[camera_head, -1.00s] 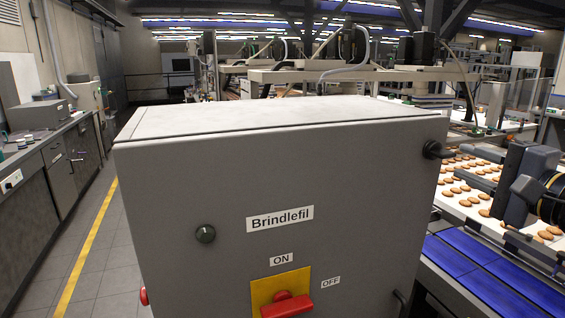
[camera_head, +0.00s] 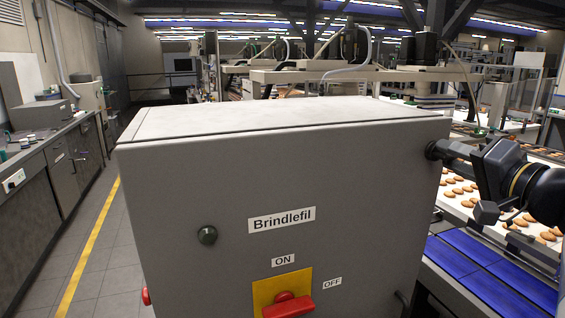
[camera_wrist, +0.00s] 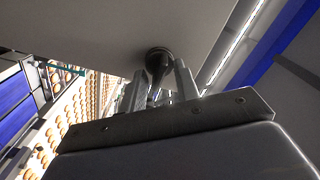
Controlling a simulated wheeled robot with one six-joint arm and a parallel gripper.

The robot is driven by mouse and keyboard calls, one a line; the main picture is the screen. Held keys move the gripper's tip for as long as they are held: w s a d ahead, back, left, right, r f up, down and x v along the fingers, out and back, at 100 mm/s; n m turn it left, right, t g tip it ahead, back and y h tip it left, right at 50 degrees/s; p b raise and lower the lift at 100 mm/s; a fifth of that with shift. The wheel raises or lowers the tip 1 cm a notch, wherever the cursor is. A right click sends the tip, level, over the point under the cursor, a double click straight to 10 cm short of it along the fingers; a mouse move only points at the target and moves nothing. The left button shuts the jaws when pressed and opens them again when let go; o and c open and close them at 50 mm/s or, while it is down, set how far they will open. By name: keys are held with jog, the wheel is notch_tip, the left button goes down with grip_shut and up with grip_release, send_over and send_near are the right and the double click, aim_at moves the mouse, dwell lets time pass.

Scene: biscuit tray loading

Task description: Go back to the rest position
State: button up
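My gripper (camera_head: 455,151) is at the right side of the grey Brindlefil cabinet (camera_head: 365,195), beside the black handle on that wall. In the wrist view, its two fingers (camera_wrist: 160,82) stand apart, with the black handle (camera_wrist: 157,60) between their tips. The fingers look open around the handle, and a narrow gap seems to show on each side.
The cabinet front carries a red rotary switch (camera_head: 288,306) on a yellow plate (camera_head: 264,291). Blue conveyor panels (camera_head: 470,262) and rows of biscuits (camera_head: 462,190) lie to the right. A counter (camera_head: 45,135) runs along the left, with open floor (camera_head: 105,240) beside it.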

jog(key=n+p, duration=0.1)
jog(key=n, duration=0.4)
jog(key=shift+r+p, duration=0.2)
jog(key=shift+p, duration=0.15)
jog(key=shift+f+n+p, duration=0.1)
jog(key=shift+n+p, duration=0.3)
jog(key=shift+n, duration=0.5)
